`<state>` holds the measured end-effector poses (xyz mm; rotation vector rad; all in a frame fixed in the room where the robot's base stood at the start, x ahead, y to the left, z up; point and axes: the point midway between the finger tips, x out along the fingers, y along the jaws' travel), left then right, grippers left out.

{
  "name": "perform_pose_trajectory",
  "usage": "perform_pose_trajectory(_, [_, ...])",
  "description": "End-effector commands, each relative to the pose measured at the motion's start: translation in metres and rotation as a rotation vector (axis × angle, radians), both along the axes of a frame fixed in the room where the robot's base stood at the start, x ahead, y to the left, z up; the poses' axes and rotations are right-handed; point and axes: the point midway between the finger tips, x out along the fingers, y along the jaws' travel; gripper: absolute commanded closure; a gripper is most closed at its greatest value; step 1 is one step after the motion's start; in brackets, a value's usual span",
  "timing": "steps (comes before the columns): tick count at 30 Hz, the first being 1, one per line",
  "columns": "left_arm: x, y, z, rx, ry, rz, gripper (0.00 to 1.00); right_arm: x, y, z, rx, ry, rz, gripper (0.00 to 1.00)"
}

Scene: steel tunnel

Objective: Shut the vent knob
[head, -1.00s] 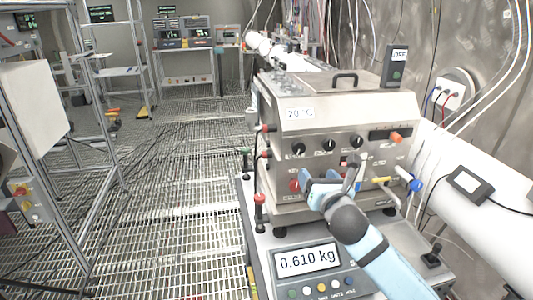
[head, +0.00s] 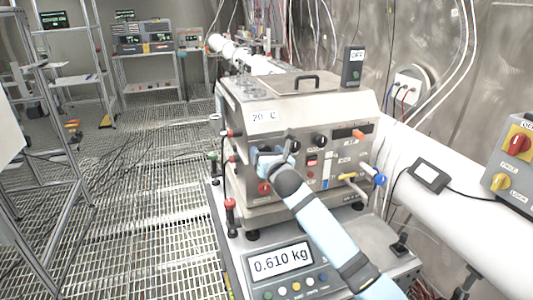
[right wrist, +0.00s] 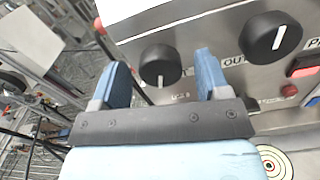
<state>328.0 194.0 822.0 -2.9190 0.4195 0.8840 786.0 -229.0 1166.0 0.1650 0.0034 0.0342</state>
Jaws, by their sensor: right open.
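The steel machine (head: 300,103) has a row of black knobs on its front panel. My right gripper (head: 272,156) is at the left end of that row, open, partly covering the knobs there. In the right wrist view, one black knob (right wrist: 160,66) with a white mark pointing down shows between the open fingertips (right wrist: 162,75). I cannot tell whether they touch it. A second black knob (right wrist: 270,38), its mark slightly tilted, sits to the right, and another shows in the head view (head: 320,140). I cannot read which label says vent. My left gripper is not in view.
A scale reading 0.610 kg (head: 281,262) stands in front of the machine. A white pipe (head: 460,195) runs along the right. Grating floor is open at left.

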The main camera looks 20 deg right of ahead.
Motion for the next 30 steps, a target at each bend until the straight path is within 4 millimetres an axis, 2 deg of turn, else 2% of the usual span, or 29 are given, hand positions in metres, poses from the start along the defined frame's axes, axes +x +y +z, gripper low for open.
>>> perform_pose_trajectory(7, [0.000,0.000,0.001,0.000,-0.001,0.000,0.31,0.001,0.000,0.000,0.000,-0.001,0.000,0.33])
perform_pose_trajectory(13, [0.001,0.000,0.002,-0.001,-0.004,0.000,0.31,0.000,0.000,0.000,0.000,0.000,0.000,0.79])
perform_pose_trajectory(23, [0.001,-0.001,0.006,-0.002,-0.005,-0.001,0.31,0.000,0.000,0.001,0.032,0.001,0.000,0.80])
perform_pose_trajectory(30, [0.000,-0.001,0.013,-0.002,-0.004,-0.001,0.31,0.000,-0.001,0.001,0.159,0.005,0.000,0.80])
